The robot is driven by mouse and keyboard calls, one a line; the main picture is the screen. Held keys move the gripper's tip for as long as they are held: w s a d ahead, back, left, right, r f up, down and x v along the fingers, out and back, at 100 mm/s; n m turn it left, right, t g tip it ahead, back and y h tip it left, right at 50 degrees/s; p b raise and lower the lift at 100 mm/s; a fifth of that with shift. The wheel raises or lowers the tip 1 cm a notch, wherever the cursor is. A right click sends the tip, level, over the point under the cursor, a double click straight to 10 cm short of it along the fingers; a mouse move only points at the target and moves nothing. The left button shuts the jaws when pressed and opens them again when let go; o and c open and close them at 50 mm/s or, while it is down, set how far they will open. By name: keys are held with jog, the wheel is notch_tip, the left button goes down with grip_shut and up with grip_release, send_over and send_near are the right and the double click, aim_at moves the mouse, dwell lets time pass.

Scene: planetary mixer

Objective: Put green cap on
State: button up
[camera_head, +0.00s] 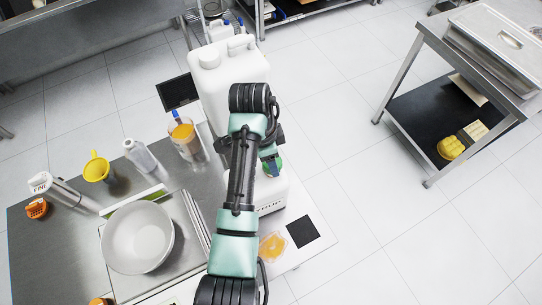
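A small bright green piece (278,163), which looks like the green cap, shows beside the end of my arm, above a white machine (272,196) with dark lettering. My gripper (270,158) is at that spot, mostly hidden behind my own arm links, with a blue part showing beside the green piece. I cannot see its fingertips, so I cannot tell whether it holds the green piece or is only close to it. A large white canister (222,84) with a handle stands behind my arm. My arm hides part of the canister and the machine.
On the steel table at left are a metal bowl (138,238), a yellow funnel (97,168), a clear bottle (142,157), a beaker of orange liquid (184,136) and an orange object (37,208). A black panel (178,92) stands behind. A steel cart (470,60) is at right; floor between is clear.

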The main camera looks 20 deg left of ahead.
jog(key=shift+f+b, duration=0.5)
jog(key=shift+f, duration=0.55)
dwell(0.4)
jog(key=o, duration=1.4)
jog(key=r+p, duration=0.1)
jog(key=r, duration=0.3)
jog(key=s+a+r+p, duration=0.1)
jog(key=r, duration=0.3)
jog(key=r+p, duration=0.1)
jog(key=r, duration=0.4)
jog(key=shift+s+a, duration=0.15)
jog(key=shift+a, duration=0.15)
jog(key=shift+f, duration=0.1)
